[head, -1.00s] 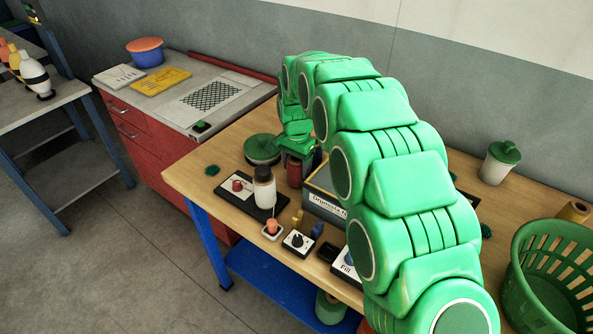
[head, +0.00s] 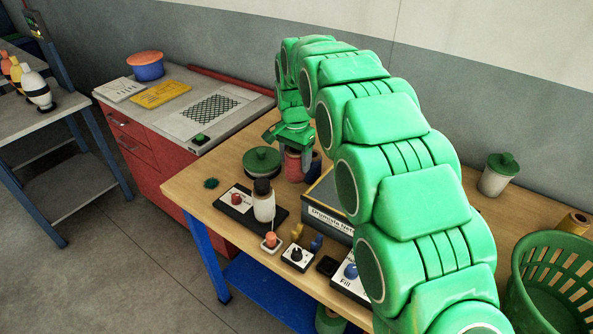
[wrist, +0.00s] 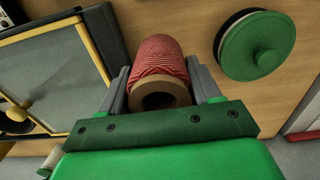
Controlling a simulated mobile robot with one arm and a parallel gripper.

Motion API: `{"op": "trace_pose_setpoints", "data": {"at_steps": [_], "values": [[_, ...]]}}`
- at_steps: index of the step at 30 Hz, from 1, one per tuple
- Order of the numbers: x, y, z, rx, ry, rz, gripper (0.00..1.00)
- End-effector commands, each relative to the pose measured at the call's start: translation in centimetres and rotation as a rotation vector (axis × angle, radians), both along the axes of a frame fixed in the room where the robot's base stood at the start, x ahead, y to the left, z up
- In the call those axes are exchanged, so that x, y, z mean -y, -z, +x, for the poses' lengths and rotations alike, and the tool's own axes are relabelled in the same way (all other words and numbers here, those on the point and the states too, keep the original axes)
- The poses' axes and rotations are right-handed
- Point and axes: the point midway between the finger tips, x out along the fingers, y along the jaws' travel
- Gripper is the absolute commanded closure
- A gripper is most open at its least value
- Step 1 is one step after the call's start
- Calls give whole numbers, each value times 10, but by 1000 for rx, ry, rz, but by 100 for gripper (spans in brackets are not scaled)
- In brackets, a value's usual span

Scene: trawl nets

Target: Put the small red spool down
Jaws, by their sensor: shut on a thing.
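The small red spool (head: 293,166) is upright between the fingers of my gripper (head: 294,158), over the back part of the wooden bench. In the wrist view the red spool (wrist: 158,57) shows its wound red thread and a tan core end with a dark hole facing the camera. My gripper (wrist: 162,88) is shut on it, one grey finger at each side. I cannot tell whether the spool's lower end touches the bench.
A green-lidded round thing (head: 262,160) is left of the spool, and a dark spool (head: 315,166) is close on its right. A grey box (head: 322,200), a bottle (head: 263,206) and switches are nearer the front. Bare wood (head: 222,170) lies at the left.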

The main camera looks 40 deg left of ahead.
Motion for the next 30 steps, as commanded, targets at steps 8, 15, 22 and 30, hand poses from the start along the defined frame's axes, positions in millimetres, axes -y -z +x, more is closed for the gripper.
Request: {"op": "trace_pose_setpoints", "data": {"at_steps": [8,15,22,30], "values": [[0,-26,1,1,1,3,71],[0,-37,1,2,1,2,71],[0,-70,1,2,0,2,71],[25,-78,31,1,88,2,71]]}}
